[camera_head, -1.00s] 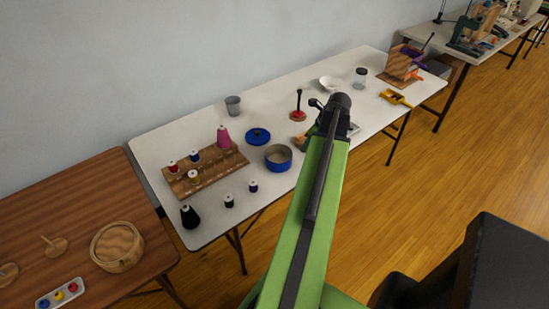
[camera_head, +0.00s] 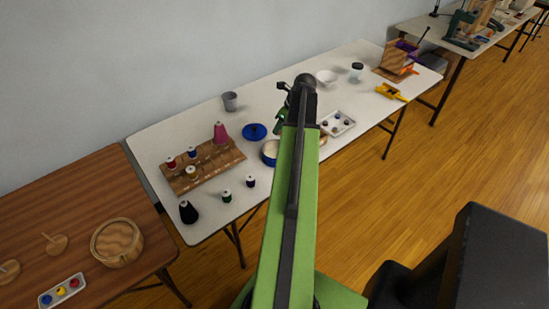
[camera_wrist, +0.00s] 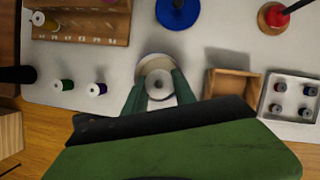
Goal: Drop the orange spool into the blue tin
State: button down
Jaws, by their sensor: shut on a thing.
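The blue tin (camera_head: 269,152) stands open on the white table, partly hidden by my arm in the head view. In the wrist view its pale round opening (camera_wrist: 153,62) lies just beyond and partly under my fingers. My gripper (camera_wrist: 159,88) is shut on a spool (camera_wrist: 161,82), seen end-on as a pale disc with a dark centre hole. Its thread colour is hidden, so I cannot confirm it is the orange spool. The spool overlaps the near part of the tin in the picture; its height above it is unclear.
The blue lid (camera_head: 255,131) lies behind the tin. A wooden spool rack (camera_head: 205,170) stands to the left, with several loose spools in front. A small wooden box (camera_wrist: 230,92) and a white tray of spools (camera_wrist: 291,97) are to the right.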

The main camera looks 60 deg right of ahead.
notch_tip(320, 180, down, 4)
jog(key=b, duration=0.3)
jog(key=shift+f, duration=0.15)
jog(key=c, duration=0.9)
grip_release()
jog(key=p+v, duration=1.6)
jog(key=v, duration=0.1)
jog(key=shift+s+r, duration=0.1)
jog(key=shift+r, duration=0.15)
